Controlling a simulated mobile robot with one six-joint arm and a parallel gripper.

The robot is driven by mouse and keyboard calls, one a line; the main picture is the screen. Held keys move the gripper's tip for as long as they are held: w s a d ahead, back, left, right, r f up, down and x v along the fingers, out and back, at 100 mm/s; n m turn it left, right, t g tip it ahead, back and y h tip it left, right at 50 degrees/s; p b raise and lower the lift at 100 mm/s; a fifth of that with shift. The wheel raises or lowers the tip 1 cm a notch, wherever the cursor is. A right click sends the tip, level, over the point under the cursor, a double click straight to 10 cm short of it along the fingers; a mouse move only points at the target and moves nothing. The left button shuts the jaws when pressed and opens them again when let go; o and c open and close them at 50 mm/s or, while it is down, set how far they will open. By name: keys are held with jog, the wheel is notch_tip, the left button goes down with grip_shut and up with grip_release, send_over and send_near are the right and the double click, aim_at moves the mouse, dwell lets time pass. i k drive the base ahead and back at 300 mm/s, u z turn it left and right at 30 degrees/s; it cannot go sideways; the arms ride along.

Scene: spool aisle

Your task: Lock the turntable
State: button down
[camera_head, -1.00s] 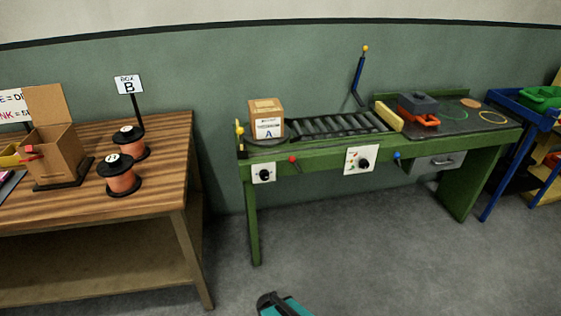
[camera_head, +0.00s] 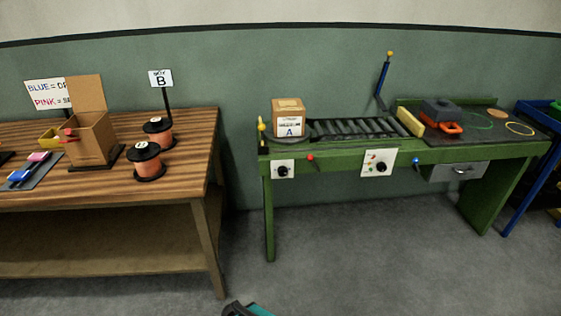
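The turntable (camera_head: 272,146) is a dark disc at the left end of the green bench, mostly hidden under a cardboard box labelled A (camera_head: 288,118). A yellow-topped post (camera_head: 262,126) stands at its left edge. On the bench front below are a white panel with a black knob (camera_head: 283,170) and a red-knobbed lever (camera_head: 311,158). Which of these locks the turntable cannot be told. My gripper's fingers do not show; only a teal and dark part of mine is at the bottom edge, far from the bench.
Rollers (camera_head: 355,128) run right from the turntable. A second panel (camera_head: 378,163), a blue knob (camera_head: 416,161) and a drawer (camera_head: 455,172) are on the bench front. A wooden table (camera_head: 200,160) with spools and an open box stands left. Grey floor (camera_head: 345,250) before the bench is clear.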

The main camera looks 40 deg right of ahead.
aim_at(310, 157)
jog(key=u, duration=0.95)
jog(key=k, duration=0.75)
jog(key=z, duration=0.45)
jog(key=i, duration=1)
jog(key=u, duration=0.15)
